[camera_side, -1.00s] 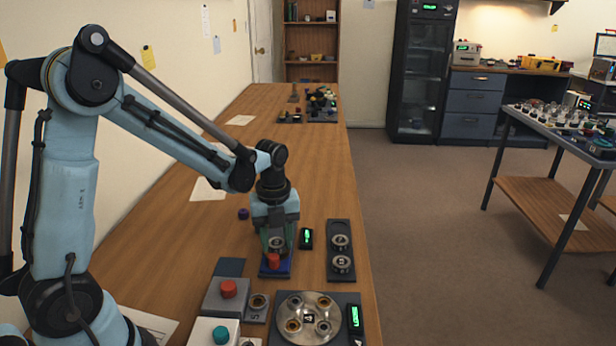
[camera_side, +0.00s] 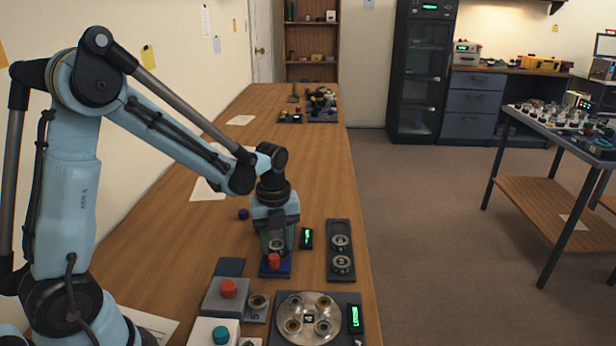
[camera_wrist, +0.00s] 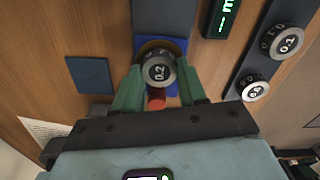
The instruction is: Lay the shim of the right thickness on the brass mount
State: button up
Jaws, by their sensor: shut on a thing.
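My gripper (camera_wrist: 158,84) is shut on a round metal shim (camera_wrist: 158,71) marked 0.2, held between its green fingers. In the wrist view a brass ring, which looks like the brass mount (camera_wrist: 153,45), shows just behind the shim's far edge, on a blue base (camera_wrist: 180,46). The shim covers most of it; I cannot tell whether they touch. The fingers hide the mount there.
A dark tray (camera_side: 340,226) to the right holds two more shims (camera_side: 340,241); one reads 0.1. A small green display (camera_side: 306,237) stands between. Nearer are a round metal plate (camera_side: 308,335) with cups and a red-button box (camera_side: 228,289).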

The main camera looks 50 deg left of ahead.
jog(key=shift+f, duration=0.15)
jog(key=o, duration=1.1)
jog(key=shift+o, duration=0.2)
jog(key=o, duration=0.4)
jog(key=shift+r, duration=3.5)
